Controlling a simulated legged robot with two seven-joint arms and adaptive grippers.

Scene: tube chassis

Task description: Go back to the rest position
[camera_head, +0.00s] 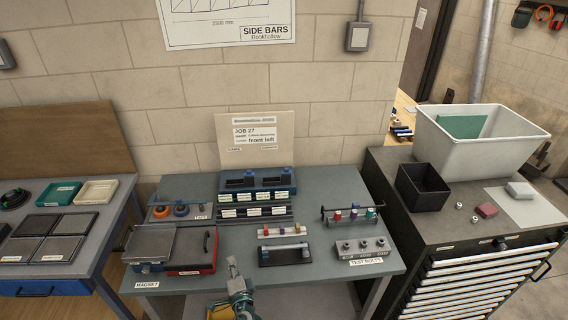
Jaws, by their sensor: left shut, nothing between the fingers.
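My left gripper (233,263) shows at the bottom middle, in front of the middle workbench (330,272) near its front edge. Its fingers are together with nothing between them. It overlaps the bench edge in the picture, and I cannot tell its exact height. It is apart from the dark holder with a light bar (285,254) to its right and the red tool box (192,262) to its left. My right gripper is not in view.
A blue rack (257,182) and a bolt block (362,247) stand on the middle bench. A left bench (85,262) holds trays. A drawer cabinet (475,240) at right bears a white bin (480,145) and black box (422,187). Bare bench top lies between several items.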

